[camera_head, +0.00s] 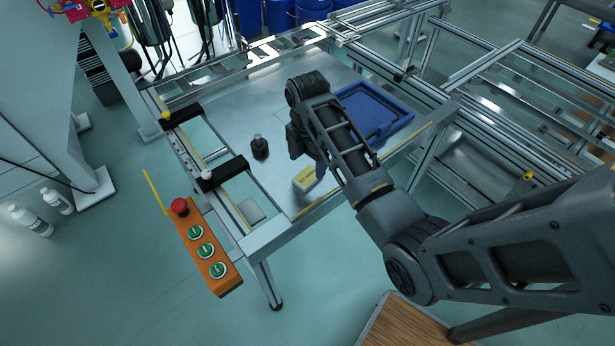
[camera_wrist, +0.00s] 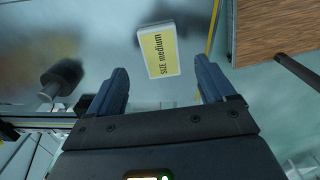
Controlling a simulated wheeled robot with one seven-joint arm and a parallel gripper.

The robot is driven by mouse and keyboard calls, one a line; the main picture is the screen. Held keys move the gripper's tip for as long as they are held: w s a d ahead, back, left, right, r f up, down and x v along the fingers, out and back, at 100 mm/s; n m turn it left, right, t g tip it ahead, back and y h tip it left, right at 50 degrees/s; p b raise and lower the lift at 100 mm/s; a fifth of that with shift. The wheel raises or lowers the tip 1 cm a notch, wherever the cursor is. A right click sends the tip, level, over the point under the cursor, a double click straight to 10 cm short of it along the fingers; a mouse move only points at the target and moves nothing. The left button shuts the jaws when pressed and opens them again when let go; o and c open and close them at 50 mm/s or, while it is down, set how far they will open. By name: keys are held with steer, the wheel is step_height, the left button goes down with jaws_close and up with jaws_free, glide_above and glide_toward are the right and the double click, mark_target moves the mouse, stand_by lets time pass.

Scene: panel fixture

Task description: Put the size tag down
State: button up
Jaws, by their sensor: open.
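The size tag (camera_wrist: 159,52) is a yellow and white block marked "SIZE medium". In the wrist view it lies ahead of my gripper (camera_wrist: 163,88), between the lines of the two fingers and apart from both. My gripper is open with nothing between its fingers. In the head view the tag (camera_head: 305,179) rests on the metal table (camera_head: 230,95) near its front edge, just below my wrist. My fingertips are hidden behind my arm in that view.
A dark knobbed object (camera_head: 259,147) stands left of the tag; it also shows in the wrist view (camera_wrist: 62,78). A blue tray (camera_head: 405,118) lies to the right behind my arm. An orange button box (camera_head: 207,248) is at the table's left front. Table between is clear.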

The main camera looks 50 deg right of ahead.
mark_target(308, 176)
step_height(308, 176, down, 5)
steer(key=shift+s+r, duration=0.1)
steer(key=shift+c, duration=0.3)
steer(key=c, duration=1.2)
steer(key=shift+o, duration=0.2)
steer(key=shift+r, duration=0.1)
